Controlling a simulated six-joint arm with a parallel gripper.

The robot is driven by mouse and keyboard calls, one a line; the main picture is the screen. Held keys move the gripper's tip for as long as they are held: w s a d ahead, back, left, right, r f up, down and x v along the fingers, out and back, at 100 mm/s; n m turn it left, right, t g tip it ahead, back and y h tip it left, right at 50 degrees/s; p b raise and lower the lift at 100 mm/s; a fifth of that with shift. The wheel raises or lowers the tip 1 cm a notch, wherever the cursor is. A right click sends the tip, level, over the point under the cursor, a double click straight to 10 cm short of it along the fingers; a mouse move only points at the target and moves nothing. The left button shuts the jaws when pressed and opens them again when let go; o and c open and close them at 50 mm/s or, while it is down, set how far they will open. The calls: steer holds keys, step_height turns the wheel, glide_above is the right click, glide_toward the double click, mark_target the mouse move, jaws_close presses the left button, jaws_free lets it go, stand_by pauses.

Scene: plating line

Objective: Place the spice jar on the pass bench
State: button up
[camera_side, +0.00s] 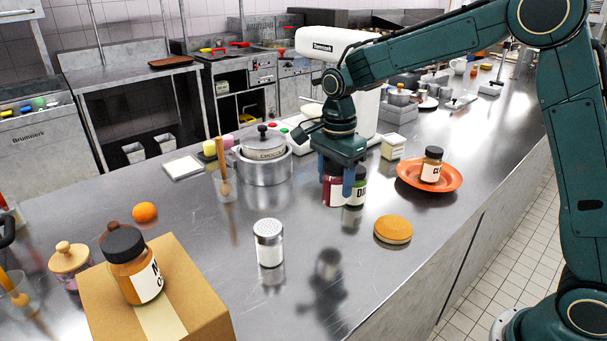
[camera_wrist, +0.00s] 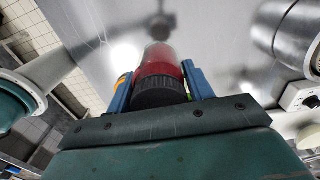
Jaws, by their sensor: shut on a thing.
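My gripper (camera_side: 342,185) is shut on a red jar (camera_side: 331,190) with a label, over the steel bench (camera_side: 310,235). In the wrist view the red jar (camera_wrist: 158,62) has a dark ribbed lid and sits between my blue fingers (camera_wrist: 160,88). I cannot tell whether its base touches the bench. A green labelled jar (camera_side: 357,193) stands close beside it, partly hidden by a finger. Another dark-lidded jar (camera_side: 432,164) stands on an orange plate (camera_side: 409,180). A brown, dark-lidded jar (camera_side: 134,266) stands on a cardboard box (camera_side: 205,298).
A steel pot (camera_side: 264,170) stands left of my gripper. A shaker (camera_side: 268,243) and a round orange-topped item (camera_side: 393,230) stand nearer the front. A white stand mixer (camera_side: 340,58) is behind. Bare bench lies between the shaker and the front edge.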

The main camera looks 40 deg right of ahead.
steer(key=shift+f, duration=3.85)
steer(key=shift+f, duration=0.15)
steer(key=o, duration=1.1)
steer(key=shift+o, duration=0.2)
step_height(320, 180, up, 14)
steer(key=shift+f, duration=0.2)
steer(key=shift+r, duration=0.1)
steer(key=shift+d, duration=0.1)
